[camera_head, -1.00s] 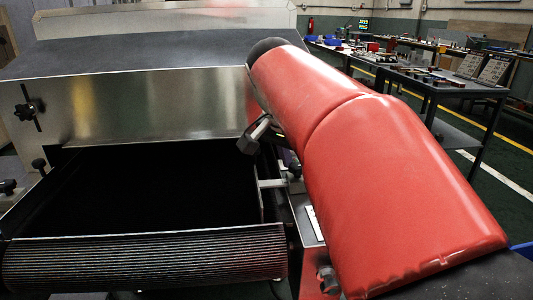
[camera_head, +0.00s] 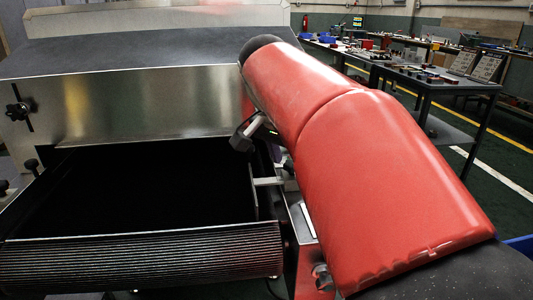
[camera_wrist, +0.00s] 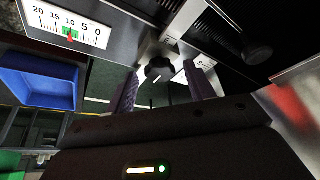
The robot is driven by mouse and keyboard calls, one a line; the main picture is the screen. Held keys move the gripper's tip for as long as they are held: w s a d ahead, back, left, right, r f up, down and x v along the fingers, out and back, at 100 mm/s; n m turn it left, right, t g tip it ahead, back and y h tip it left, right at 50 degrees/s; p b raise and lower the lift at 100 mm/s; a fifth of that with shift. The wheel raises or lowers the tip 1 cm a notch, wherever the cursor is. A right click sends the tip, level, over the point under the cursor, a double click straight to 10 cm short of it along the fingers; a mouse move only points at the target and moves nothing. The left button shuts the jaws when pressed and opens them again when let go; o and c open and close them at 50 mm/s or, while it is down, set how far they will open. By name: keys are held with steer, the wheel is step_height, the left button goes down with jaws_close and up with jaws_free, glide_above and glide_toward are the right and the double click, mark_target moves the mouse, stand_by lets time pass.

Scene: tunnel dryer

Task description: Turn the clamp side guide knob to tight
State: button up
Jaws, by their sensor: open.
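A black lobed knob (camera_wrist: 158,68) shows in the wrist view between the tips of my gripper (camera_wrist: 161,72). The two purple fingers are apart, one on each side of it; I cannot tell whether either touches it. The knob sits by a metal bracket next to a white scale (camera_wrist: 70,25), numbered 20 to 0, with a red pointer over a green band. In the head view my red arm hides the fingers and this knob. A light side guide bracket (camera_head: 268,182) shows beside the arm. I cannot read the knob's tight or loose marking.
A second black knob (camera_wrist: 257,50) stands to the right in the wrist view. A blue bin (camera_wrist: 38,80) is at the left. The dryer's ridged roller (camera_head: 140,258) and dark belt opening lie left of my arm. A cluttered table (camera_head: 440,82) stands behind right.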

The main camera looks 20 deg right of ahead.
steer(key=v, duration=0.7)
steer(key=shift+a+r+p, duration=0.15)
steer(key=shift+r+p, duration=0.15)
steer(key=shift+p, duration=0.1)
steer(key=shift+s, duration=0.1)
